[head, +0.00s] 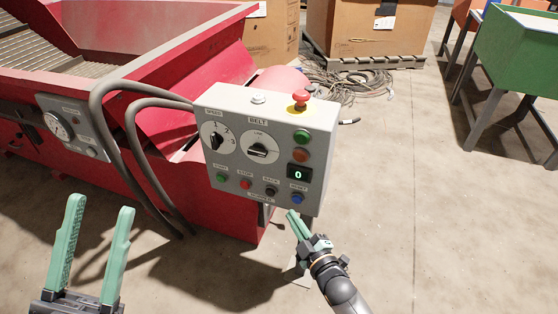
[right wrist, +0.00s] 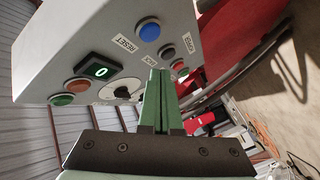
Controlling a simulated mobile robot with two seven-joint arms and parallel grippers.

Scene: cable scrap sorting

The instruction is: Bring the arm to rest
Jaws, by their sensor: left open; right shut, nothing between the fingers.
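My left gripper (head: 92,250) is at the lower left of the head view. Its two green fingers stand apart with nothing between them. My right gripper (head: 298,224) is just below the lower right part of the grey control box (head: 236,150), near its blue button (head: 297,198). In the right wrist view its green fingers (right wrist: 156,92) are together, with nothing held. I cannot tell whether the fingertips touch the box. The display (head: 299,171) reads 0.
The red machine (head: 215,205) fills the left, with a gauge panel (head: 72,124) and thick grey cables (head: 122,165). A cable pile (head: 345,86) lies behind the box. Cardboard boxes (head: 368,28) and a green bin (head: 515,60) stand at the back. The floor (head: 450,220) at right is clear.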

